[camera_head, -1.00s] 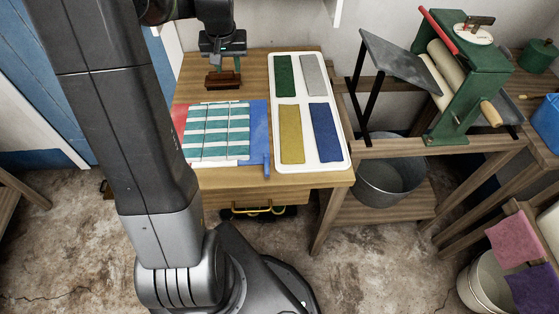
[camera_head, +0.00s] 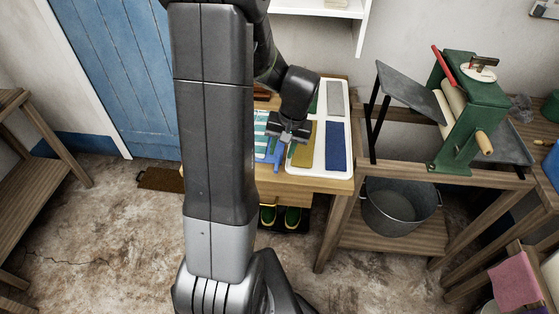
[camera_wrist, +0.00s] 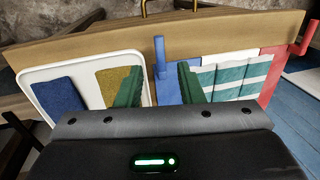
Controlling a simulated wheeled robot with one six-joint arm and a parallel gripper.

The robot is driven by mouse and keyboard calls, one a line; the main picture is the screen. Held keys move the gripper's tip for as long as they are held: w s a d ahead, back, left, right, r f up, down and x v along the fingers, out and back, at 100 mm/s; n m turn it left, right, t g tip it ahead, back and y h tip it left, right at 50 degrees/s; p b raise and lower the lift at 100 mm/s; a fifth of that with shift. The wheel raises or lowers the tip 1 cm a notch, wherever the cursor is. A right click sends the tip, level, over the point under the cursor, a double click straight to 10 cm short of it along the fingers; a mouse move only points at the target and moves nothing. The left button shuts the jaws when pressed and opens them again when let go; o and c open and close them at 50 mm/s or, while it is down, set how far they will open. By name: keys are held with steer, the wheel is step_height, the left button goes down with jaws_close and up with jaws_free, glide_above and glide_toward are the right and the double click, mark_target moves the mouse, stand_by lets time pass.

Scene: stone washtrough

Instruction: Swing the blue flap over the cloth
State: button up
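The blue flap (camera_wrist: 175,90) lies flat beside the cloth, with its upright-looking blue tab (camera_wrist: 160,52) toward the table's front edge. My gripper (camera_wrist: 158,72) is open, its green fingers apart on either side of the tab and flap in the wrist view; I cannot tell whether they touch. The teal-and-white striped cloth (camera_wrist: 232,72) lies uncovered next to the flap. In the head view, my gripper (camera_head: 287,148) hangs above the flap (camera_head: 268,158), and my arm hides most of the cloth (camera_head: 260,122). A red flap (camera_wrist: 271,72) lies on the cloth's other side.
A white tray (camera_head: 319,168) with green, grey, yellow and blue pieces stands right of the flap, close to my gripper. A brown block (camera_head: 262,93) lies at the table's back. A green roller press (camera_head: 470,120) stands on a stand to the right, above a metal tub (camera_head: 400,208).

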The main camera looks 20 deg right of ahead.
mark_target(277, 165)
steer(key=shift+w+a+f, duration=0.1)
steer(key=shift+a+f, duration=0.05)
steer(key=shift+f, duration=0.75)
steer(key=shift+w+a+f, duration=0.1)
steer(key=shift+a+f, duration=0.1)
steer(key=shift+f, duration=0.7)
steer(key=shift+w+a+f, duration=0.1)
steer(key=shift+a+f, duration=0.05)
steer(key=shift+f, duration=0.75)
steer(key=shift+c, duration=0.2)
jaws_close()
